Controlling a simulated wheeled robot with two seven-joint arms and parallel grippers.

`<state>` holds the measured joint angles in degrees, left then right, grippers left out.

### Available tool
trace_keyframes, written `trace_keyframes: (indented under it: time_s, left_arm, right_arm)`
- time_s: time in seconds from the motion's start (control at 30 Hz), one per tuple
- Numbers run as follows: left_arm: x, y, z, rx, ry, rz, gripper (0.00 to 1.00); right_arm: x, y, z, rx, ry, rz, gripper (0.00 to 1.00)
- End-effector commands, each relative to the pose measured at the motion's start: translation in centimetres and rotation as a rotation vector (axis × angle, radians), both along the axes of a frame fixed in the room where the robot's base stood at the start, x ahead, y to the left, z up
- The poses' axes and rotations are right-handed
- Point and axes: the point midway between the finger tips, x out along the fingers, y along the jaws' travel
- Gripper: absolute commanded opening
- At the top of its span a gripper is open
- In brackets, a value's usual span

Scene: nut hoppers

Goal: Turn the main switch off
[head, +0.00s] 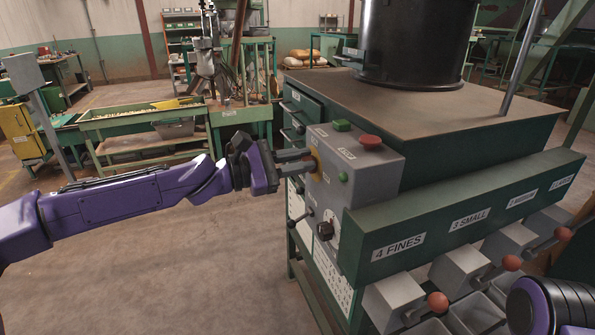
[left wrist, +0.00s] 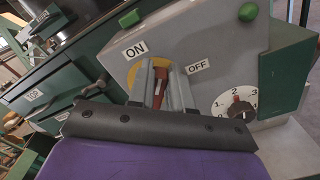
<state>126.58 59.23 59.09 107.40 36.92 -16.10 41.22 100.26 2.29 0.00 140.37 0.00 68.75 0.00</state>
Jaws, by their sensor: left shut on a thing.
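The main switch has a yellow round plate (left wrist: 136,75) and a red handle (left wrist: 161,88) on the side of a grey control box (head: 378,175). In the left wrist view the ON label (left wrist: 134,50) is at the plate's upper left and the OFF label (left wrist: 198,67) at its right. My left gripper (head: 312,164) is shut on the red handle, with a finger on each side of it (left wrist: 161,90). The handle points up between the two labels, and the fingers partly hide it. In the head view the gripper covers most of the switch.
The box carries a red mushroom button (head: 370,141), green buttons (head: 342,125) and a black dial knob (head: 325,230). A green hopper panel (head: 450,222) with several red-knobbed levers runs to the right. Part of my right arm (head: 550,305) shows at bottom right.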

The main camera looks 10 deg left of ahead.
Motion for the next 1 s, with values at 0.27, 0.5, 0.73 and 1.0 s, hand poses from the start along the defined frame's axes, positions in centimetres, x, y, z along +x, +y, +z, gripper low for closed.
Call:
trace_keyframes:
  time_s: [0.27, 0.5, 0.73, 1.0]
  left_arm:
    - [-0.5, -0.4, -1.2, 0.147, -0.219, 0.0, 0.0]
    - [-0.8, -0.6, -1.8, 0.274, -0.407, 0.0, 0.0]
    - [-1.0, -0.7, -2.3, 0.383, -0.569, 0.0, 0.0]
    - [-1.1, -0.8, -2.7, 0.474, -0.704, -0.001, 0.0]
  right_arm:
    - [0.0, 0.0, -3.7, 0.0, 0.0, 0.0, 0.0]
    - [0.0, 0.0, -6.2, 0.0, 0.0, 0.0, 0.0]
    - [0.0, 0.0, -8.2, 0.0, 0.0, 0.0, 0.0]
    - [0.0, 0.0, -9.8, 0.0, 0.0, 0.0, 0.0]
